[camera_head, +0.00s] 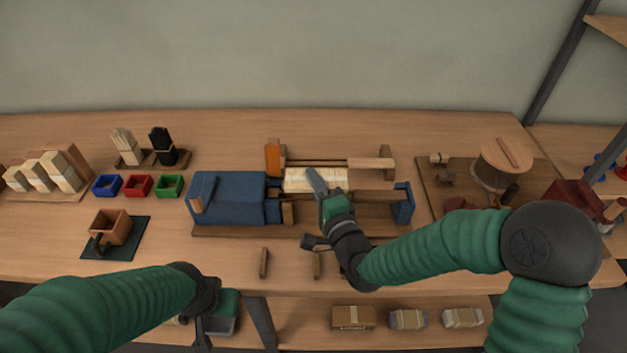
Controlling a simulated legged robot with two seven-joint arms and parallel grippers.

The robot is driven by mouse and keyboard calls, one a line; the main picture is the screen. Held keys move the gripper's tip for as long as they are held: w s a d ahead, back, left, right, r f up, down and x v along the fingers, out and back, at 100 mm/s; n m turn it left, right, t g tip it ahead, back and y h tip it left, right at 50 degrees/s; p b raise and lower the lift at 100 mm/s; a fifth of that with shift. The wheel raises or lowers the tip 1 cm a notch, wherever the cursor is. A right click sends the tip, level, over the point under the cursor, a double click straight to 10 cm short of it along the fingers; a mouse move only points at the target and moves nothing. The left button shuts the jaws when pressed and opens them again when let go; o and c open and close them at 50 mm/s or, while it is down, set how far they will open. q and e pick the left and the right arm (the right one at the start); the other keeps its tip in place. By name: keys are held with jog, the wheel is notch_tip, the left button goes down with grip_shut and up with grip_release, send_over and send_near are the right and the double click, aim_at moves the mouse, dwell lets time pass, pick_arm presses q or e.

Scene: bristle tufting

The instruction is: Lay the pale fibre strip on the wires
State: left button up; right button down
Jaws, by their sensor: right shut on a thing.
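The pale fibre strip (301,180) shows as a flat cream band in the middle of the bench fixture, with its long side running left to right. My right gripper (318,182) reaches over its right part and is shut on it; the fingers hide some of the strip. The wires (318,163) appear as thin lines just behind the strip, between an orange-brown upright and a wooden block. I cannot tell whether the strip touches them. My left gripper (207,325) hangs at the bench's front edge, low in view, and its jaw opening is unclear.
A blue vise-like block (228,196) stands left of the strip, and a smaller blue end piece (403,203) stands right. Blue, red and green trays (138,186) sit farther left. A spool (502,165) stands on a board at right. Two small wooden pegs (264,262) are in front.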

jog(key=shift+f, duration=0.1)
jog(key=shift+f+b, duration=0.9)
jog(key=shift+f, duration=0.15)
jog(key=shift+f, duration=0.15)
